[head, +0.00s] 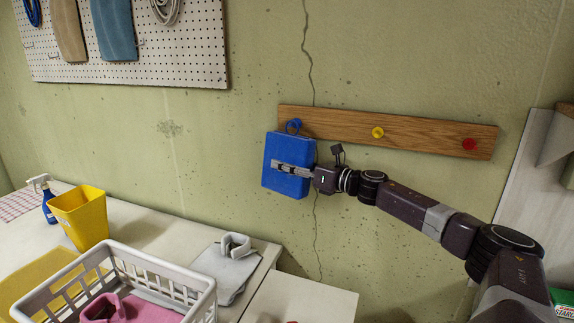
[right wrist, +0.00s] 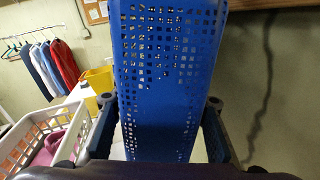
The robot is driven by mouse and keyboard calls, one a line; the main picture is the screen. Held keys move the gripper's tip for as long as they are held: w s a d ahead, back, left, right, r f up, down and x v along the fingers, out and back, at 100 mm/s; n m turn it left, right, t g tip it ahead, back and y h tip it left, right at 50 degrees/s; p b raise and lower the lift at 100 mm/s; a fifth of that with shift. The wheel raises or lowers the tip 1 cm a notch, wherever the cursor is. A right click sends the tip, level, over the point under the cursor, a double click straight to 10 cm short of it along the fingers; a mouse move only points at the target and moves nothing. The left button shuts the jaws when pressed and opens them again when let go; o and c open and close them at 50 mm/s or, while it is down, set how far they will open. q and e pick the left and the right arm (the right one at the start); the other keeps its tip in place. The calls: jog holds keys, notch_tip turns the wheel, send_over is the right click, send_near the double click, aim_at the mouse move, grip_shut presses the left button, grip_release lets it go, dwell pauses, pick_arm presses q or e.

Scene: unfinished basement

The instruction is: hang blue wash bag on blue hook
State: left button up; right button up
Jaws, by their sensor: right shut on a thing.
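The blue wash bag (head: 283,150) is upright in front of the left end of the wooden hook board. My right gripper (head: 290,169) reaches in from the right and is shut on the wash bag. In the right wrist view the perforated bag (right wrist: 158,70) stands between the two fingers. My left gripper is not in view.
The wooden board (head: 420,138) also carries a yellow hook (head: 377,133) and a red hook (head: 469,144). Below left, a table holds a white laundry basket (head: 165,273), a yellow bin (head: 82,215), a spray bottle (head: 46,200) and folded grey cloth (head: 222,268). A pegboard (head: 180,62) hangs upper left.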

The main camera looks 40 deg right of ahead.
jog(key=o, duration=1.4)
jog(key=shift+c, duration=0.2)
jog(key=shift+s+d+f, duration=0.15)
jog(key=shift+s, duration=0.25)
jog(key=shift+v, duration=2.65)
jog(key=shift+s, duration=0.6)
jog(key=shift+d, duration=0.1)
